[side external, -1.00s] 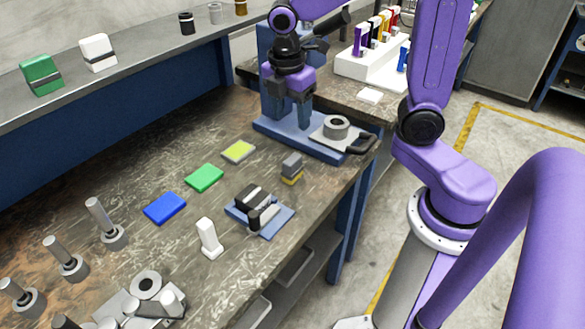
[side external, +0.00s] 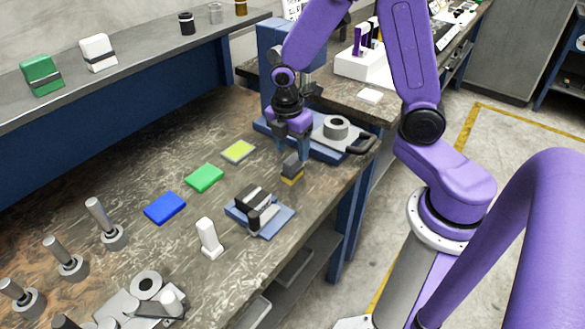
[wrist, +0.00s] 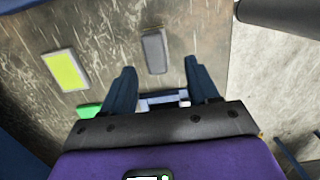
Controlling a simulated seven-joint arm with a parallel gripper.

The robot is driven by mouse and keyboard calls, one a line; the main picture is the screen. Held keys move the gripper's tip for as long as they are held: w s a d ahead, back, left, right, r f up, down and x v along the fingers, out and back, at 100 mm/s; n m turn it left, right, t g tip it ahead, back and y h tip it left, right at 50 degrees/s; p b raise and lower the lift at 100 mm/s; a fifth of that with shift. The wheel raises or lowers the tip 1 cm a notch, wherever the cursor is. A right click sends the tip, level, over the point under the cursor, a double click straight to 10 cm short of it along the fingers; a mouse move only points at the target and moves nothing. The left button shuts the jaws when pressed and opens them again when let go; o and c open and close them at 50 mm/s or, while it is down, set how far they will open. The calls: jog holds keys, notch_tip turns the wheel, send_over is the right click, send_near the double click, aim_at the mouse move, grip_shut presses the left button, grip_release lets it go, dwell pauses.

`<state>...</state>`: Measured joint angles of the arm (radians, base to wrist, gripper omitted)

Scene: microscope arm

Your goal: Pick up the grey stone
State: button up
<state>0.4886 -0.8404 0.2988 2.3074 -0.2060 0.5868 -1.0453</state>
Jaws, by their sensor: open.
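In the wrist view my gripper (wrist: 161,70) also shows open and empty. In the side view the fingers partly overlap the stone's surroundings, so the exact clearance is hard to tell.
A blue press-like stand with a round metal ring (side external: 336,127) is just behind my gripper. Yellow (side external: 238,151), green (side external: 204,177) and blue (side external: 165,208) pads lie to the left.

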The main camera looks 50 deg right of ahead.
aim_at(292, 158)
jog(key=shift+w+d+f, duration=0.1)
jog(key=shift+d+f, duration=0.1)
jog(key=shift+f, duration=0.75)
jog(key=shift+w+d+f, duration=0.1)
jog(key=shift+d+f, duration=0.1)
jog(key=shift+f, duration=0.8)
jog(key=shift+w+d+f, duration=0.1)
jog(key=shift+d+f, duration=0.1)
jog(key=shift+f, duration=0.75)
grip_shut()
jog(key=shift+r, duration=0.15)
